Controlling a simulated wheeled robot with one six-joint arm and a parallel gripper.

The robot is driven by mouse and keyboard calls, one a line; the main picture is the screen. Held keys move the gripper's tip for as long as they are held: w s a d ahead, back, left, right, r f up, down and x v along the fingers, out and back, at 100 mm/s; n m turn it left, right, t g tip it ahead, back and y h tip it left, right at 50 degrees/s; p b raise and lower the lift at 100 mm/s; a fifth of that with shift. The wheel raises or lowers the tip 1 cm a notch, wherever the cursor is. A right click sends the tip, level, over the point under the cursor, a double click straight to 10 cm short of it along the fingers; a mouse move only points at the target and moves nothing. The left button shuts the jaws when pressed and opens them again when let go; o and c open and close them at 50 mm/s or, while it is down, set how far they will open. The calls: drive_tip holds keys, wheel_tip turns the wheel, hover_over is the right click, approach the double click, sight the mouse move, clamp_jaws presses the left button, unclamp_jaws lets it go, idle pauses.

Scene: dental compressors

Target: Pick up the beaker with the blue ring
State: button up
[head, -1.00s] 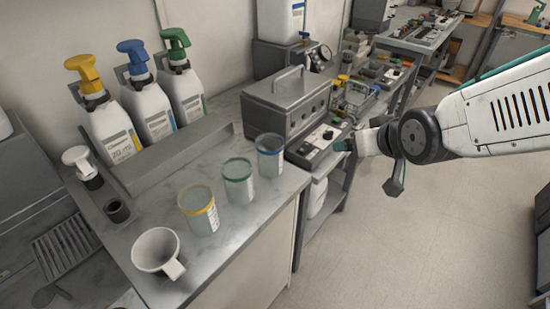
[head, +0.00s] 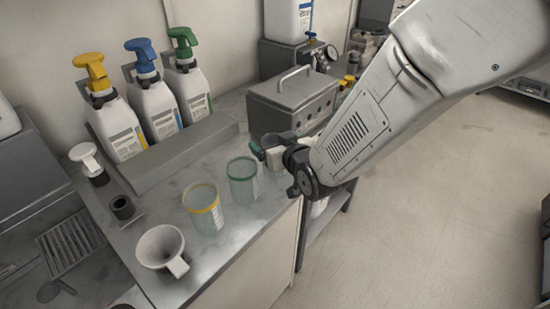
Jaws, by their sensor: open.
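The beaker with the blue ring cannot be made out clearly; my gripper (head: 264,150) and forearm cover the spot at the counter's right edge where it stood. My gripper is open. Its teal-tipped fingers are at that spot, just right of the beaker with the green ring (head: 242,179). I cannot tell whether the fingers are around the blue-ringed beaker or touching it. The green-ringed beaker stands upright, and the beaker with the yellow ring (head: 204,209) stands upright to its lower left.
A white funnel-like cup (head: 161,248) stands at the counter's front left. Pump bottles with yellow (head: 116,125), blue (head: 154,105) and green (head: 188,85) heads stand behind a grey ledge. A grey metal box (head: 291,100) is behind my gripper. The floor at right is clear.

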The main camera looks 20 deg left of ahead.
drive_tip(key=shift+x, duration=0.85)
drive_tip(key=shift+d, duration=0.1)
drive_tip(key=c, duration=1.1)
drive_tip(key=shift+o, duration=0.2)
drive_tip(key=shift+r, duration=0.1)
